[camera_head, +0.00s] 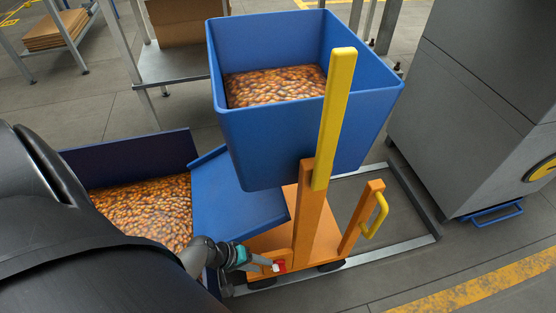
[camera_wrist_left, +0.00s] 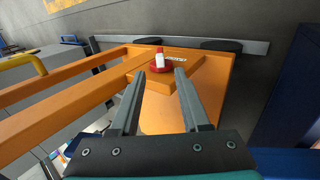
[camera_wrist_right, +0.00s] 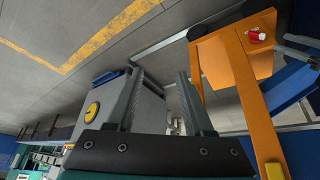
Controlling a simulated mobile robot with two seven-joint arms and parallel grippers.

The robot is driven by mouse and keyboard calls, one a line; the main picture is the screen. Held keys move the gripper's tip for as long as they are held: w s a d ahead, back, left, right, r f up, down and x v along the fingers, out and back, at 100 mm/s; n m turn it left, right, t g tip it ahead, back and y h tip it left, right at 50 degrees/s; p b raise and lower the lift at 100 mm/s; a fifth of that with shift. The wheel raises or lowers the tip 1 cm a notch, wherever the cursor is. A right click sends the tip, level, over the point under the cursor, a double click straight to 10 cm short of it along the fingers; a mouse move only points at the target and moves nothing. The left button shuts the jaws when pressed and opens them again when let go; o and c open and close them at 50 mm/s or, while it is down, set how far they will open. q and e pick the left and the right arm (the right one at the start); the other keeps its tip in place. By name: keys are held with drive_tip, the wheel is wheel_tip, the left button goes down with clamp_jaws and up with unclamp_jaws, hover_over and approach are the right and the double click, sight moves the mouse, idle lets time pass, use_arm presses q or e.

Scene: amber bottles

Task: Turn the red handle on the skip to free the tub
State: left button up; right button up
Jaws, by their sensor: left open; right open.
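The red handle (camera_head: 280,266) sits low on the skip's orange frame (camera_head: 306,222). In the left wrist view the handle (camera_wrist_left: 160,64) is a red round base with a white part on top, on an orange plate. My left gripper (camera_head: 264,263) is open; the handle shows just beyond and between its fingertips (camera_wrist_left: 160,74), and I cannot tell whether they touch. The blue tub (camera_head: 270,140), holding amber bottles (camera_head: 275,86), sits tilted on the frame. My right gripper (camera_wrist_right: 160,73) is open and empty, pointed at the floor and grey cabinet. The handle (camera_wrist_right: 257,36) shows there too.
A blue bin (camera_head: 130,150) with amber bottles stands left of the skip, a blue chute (camera_head: 235,195) between them. A yellow lever (camera_head: 334,118) and yellow grip (camera_head: 376,215) are on the frame. A grey cabinet (camera_head: 470,90) stands at right. Floor at lower right is clear.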

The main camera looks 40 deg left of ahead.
sight(275, 268)
use_arm(q)
drive_tip(key=b+x, duration=0.2)
drive_tip(key=x, duration=0.1)
drive_tip(key=shift+f, duration=0.15)
drive_tip(key=shift+w+d+f+b, duration=0.3)
drive_tip(key=shift+f+b, duration=0.05)
drive_tip(key=shift+f, duration=0.2)
drive_tip(key=shift+w+d+f+b, duration=0.2)
drive_tip(key=shift+w+f+b, duration=0.1)
drive_tip(key=shift+f+b, duration=0.15)
drive_tip(key=shift+b+x, duration=0.65)
drive_tip(key=shift+x, duration=0.4)
drive_tip(key=shift+w+d+f+b, duration=0.25)
drive_tip(key=shift+f+b, duration=0.15)
drive_tip(key=shift+f, duration=0.1)
drive_tip(key=shift+w+d+f, duration=0.15)
drive_tip(key=shift+f, duration=0.1)
use_arm(e)
drive_tip(key=w+a+r+t+y, duration=0.1)
drive_tip(key=w+a+t+y, duration=0.1)
drive_tip(key=a+t, duration=0.3)
drive_tip(key=w+a+r+t+y, duration=0.1)
drive_tip(key=w+a+t+y, duration=0.1)
drive_tip(key=a+t, duration=0.3)
drive_tip(key=shift+w+a+r+t+y, duration=0.15)
drive_tip(key=shift+a+r+t+y, duration=0.25)
drive_tip(key=shift+y, duration=0.4)
use_arm(q)
drive_tip(key=shift+c, duration=0.3)
clamp_jaws()
